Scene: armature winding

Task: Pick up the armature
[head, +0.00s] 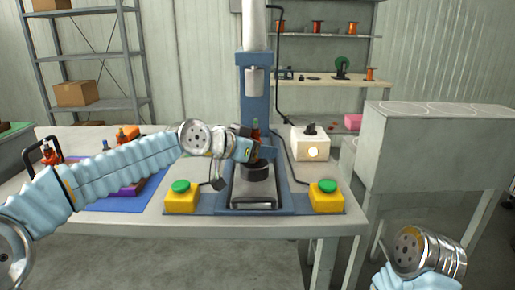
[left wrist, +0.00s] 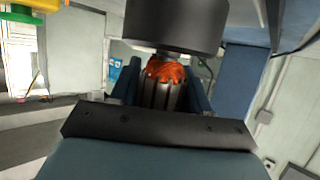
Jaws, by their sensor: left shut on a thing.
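My left gripper (head: 262,150) is over the middle of the blue press, just above a black round fixture (head: 257,172). In the left wrist view, the gripper (left wrist: 160,100) is shut on the armature (left wrist: 165,72), a dark slotted body with orange copper winding. The black fixture (left wrist: 176,22) is close to the armature's end; I cannot tell whether they touch. In the head view the armature is mostly hidden by the gripper; a slim tip (head: 256,128) shows above it. My right wrist is at the lower right, its fingers out of sight.
The blue press (head: 254,90) stands behind the fixture. Two yellow boxes with green buttons, left (head: 181,197) and right (head: 326,197), flank it. A white box with a lit lamp (head: 311,143) is to the right. A grey cabinet (head: 432,150) stands farther right. A blue mat (head: 105,204) lies left.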

